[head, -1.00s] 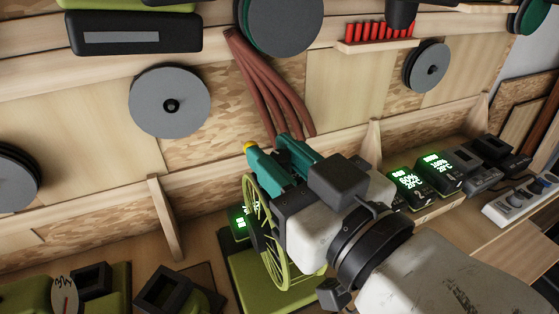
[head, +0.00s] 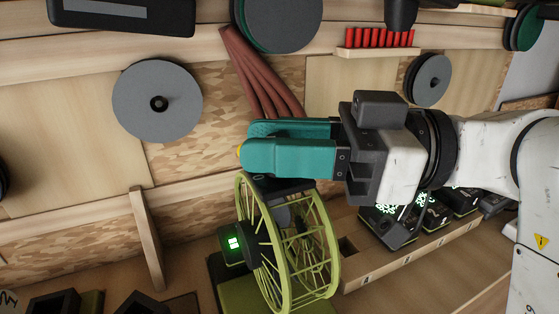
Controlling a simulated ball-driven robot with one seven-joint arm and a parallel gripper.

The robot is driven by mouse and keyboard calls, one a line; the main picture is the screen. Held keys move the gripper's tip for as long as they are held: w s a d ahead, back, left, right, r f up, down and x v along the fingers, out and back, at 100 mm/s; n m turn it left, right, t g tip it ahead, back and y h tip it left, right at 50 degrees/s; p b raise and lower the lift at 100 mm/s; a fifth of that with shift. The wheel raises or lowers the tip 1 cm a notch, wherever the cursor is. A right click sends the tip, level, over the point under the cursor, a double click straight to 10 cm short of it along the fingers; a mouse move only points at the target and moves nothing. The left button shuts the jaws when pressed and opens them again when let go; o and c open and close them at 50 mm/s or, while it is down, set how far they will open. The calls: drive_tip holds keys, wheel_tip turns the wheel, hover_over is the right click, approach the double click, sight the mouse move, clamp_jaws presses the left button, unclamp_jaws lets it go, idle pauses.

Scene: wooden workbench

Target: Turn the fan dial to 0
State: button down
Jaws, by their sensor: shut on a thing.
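The fan has a round yellow-green wire cage (head: 325,240) and stands on the bench at the lower middle, with a dark part along its top edge. A dark box with a lit green display (head: 234,243) is at its left side; the reading is too small to tell. My gripper (head: 246,146), with teal fingers, lies level just above the top of the fan, pointing left. It is shut on a small yellow piece (head: 239,153) that peeks out at the fingertips, seemingly the fan dial. The fingers hide most of it, so its setting cannot be told.
Behind is a wooden wall with grey discs (head: 158,101), reddish-brown hoses (head: 258,75) and a shelf of red cylinders (head: 378,53). A wooden bracket (head: 150,240) stands left of the fan. Devices with green displays (head: 392,226) sit in a wooden rack to the right, below my arm.

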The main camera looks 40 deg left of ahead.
drive_tip(key=shift+a+n+g+h+b, duration=0.1)
drive_tip(key=shift+n+g+h+b, duration=0.25)
drive_tip(key=shift+n+g+h, duration=1.05)
drive_tip(key=shift+f+g+h, duration=0.1)
drive_tip(key=shift+g+h, duration=0.2)
drive_tip(key=shift+h, duration=0.2)
drive_tip(key=c, duration=1)
unclamp_jaws()
drive_tip(key=b+v, duration=0.2)
drive_tip(key=v, duration=0.8)
drive_tip(key=shift+w+d, duration=0.3)
